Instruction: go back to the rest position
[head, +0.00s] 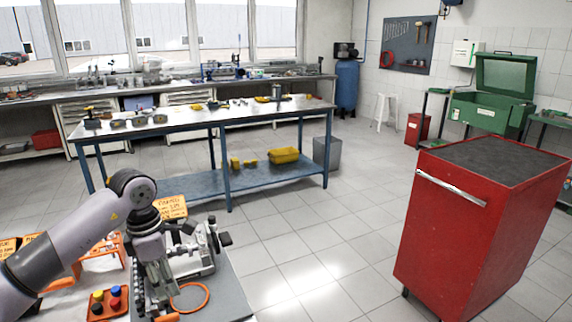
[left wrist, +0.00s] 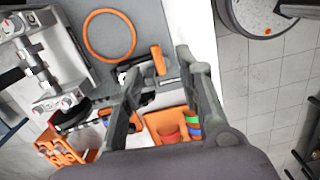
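My left arm comes in from the left in the head view. Its gripper (head: 158,300) points down over the near workbench, partly overlapping the grey metal part behind it. In the left wrist view the two fingers of the left gripper (left wrist: 160,66) are spread apart. An orange-handled item (left wrist: 158,60) shows between and beyond the fingertips; I see no grip on it. My right gripper is in neither view.
On the near bench are a grey mat (left wrist: 185,20), an orange ring (head: 190,297), a grey metal assembly (head: 203,250) and an orange tray with coloured pots (head: 107,302). A red cabinet (head: 470,225) stands right. Open tiled floor (head: 320,235) lies between it and the bench.

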